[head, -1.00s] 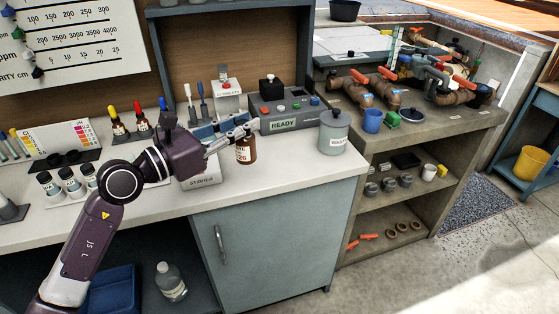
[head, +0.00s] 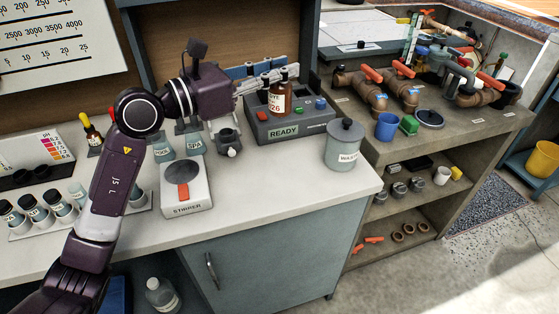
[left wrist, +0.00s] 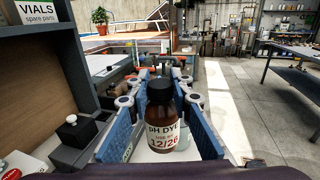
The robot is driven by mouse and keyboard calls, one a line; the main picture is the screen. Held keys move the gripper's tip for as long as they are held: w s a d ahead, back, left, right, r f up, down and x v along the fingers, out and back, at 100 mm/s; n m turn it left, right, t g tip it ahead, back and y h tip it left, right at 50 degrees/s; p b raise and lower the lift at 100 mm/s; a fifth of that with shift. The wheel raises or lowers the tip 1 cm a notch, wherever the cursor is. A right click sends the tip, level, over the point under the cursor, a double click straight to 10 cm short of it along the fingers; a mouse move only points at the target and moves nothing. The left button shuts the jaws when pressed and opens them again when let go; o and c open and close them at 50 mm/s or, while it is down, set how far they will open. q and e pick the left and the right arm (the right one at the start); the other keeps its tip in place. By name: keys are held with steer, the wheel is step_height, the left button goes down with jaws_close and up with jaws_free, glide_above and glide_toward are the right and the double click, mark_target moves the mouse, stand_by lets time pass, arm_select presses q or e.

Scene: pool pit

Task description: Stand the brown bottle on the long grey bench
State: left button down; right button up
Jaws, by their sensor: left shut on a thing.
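The brown bottle (head: 279,100) with a white and red label is held upright by my left gripper (head: 274,82) in the head view. It shows in front of or above the READY box; its exact height is hard to tell. In the left wrist view the bottle (left wrist: 161,118), marked PH DYE, stands between the blue pads of my left gripper (left wrist: 159,100). A grey bench (head: 455,122) with pipes on top is to the right in the head view; I cannot tell whether it is the long grey bench. My right gripper is out of view.
The READY box (head: 284,132), a lidded grey waste pot (head: 344,146) and a stirrer (head: 186,189) stand on the pale counter (head: 268,190).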

mark_target(279, 115)
arm_select(q)
steer(key=f, duration=0.3)
steer(key=shift+s+f, duration=0.2)
steer(key=f, duration=0.6)
steer(key=shift+s+f, duration=0.25)
steer(key=shift+s, duration=0.1)
step_height(279, 115, down, 10)
steer(key=shift+w+r+b, duration=0.15)
steer(key=shift+r+b, duration=0.1)
steer(key=shift+b, duration=0.05)
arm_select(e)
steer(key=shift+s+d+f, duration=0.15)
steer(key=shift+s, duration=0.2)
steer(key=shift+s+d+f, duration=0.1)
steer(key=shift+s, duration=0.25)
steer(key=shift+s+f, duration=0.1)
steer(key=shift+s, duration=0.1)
arm_select(q)
steer(key=c, duration=1.7)
jaws_free()
steer(key=shift+f, duration=0.1)
steer(key=shift+c, duration=0.2)
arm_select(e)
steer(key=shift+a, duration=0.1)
